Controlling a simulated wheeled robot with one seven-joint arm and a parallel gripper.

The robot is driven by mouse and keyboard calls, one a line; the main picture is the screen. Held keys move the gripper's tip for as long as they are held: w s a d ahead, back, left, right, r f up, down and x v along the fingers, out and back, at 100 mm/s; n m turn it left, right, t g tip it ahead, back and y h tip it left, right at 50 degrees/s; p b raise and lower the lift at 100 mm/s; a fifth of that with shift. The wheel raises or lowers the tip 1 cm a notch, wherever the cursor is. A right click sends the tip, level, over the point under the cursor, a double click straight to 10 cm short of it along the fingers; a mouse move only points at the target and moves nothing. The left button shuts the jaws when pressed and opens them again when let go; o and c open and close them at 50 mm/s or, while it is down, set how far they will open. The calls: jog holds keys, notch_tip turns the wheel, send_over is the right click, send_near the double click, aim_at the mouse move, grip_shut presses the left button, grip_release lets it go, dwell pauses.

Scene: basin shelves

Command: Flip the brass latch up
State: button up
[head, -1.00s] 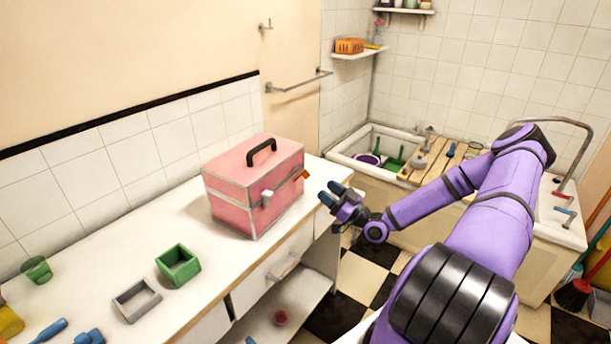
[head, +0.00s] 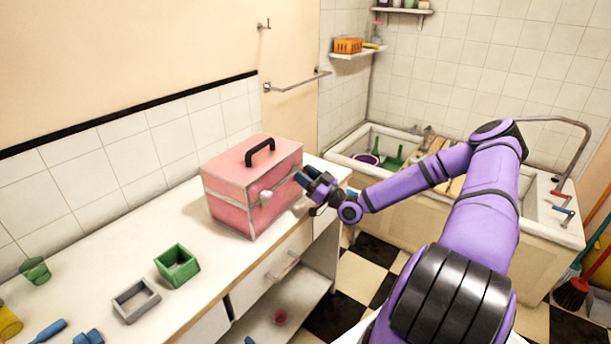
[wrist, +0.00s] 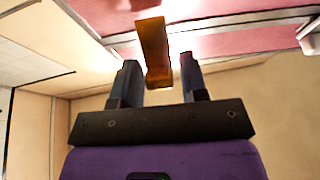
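The pink box (head: 240,195) with white trim and a black handle stands on the white counter. In the wrist view the brass latch (wrist: 153,48) hangs from the trim of the pink face, and its lower end shows between my fingers. In the head view my gripper (head: 306,178) is at the box's right side and covers the latch. In the wrist view my gripper (wrist: 160,74) is open, with one blue finger on each side of the latch. I cannot tell whether either finger touches it.
A pale latch (head: 265,196) sits on the box's front. A green container (head: 177,268) and a grey one (head: 136,302) stand on the counter at left. A basin (head: 350,148) is behind my arm. The counter's front edge runs below the box.

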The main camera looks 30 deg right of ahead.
jog(key=c, duration=0.6)
jog(key=shift+w+a+r+g+h, duration=0.1)
jog(key=shift+w+r+g+h, duration=0.15)
jog(key=shift+g, duration=0.35)
jog(key=shift+w+a+r+g+h, duration=0.1)
jog(key=shift+w+r+g+h, duration=0.2)
jog(key=shift+g, duration=0.35)
jog(key=shift+w+a+r+g+h, duration=0.1)
jog(key=shift+g+h, duration=0.25)
jog(key=shift+g, duration=0.3)
jog(key=o, duration=0.9)
jog(key=v, duration=1)
jog(key=shift+s+d, duration=0.15)
jog(key=shift+s, duration=0.25)
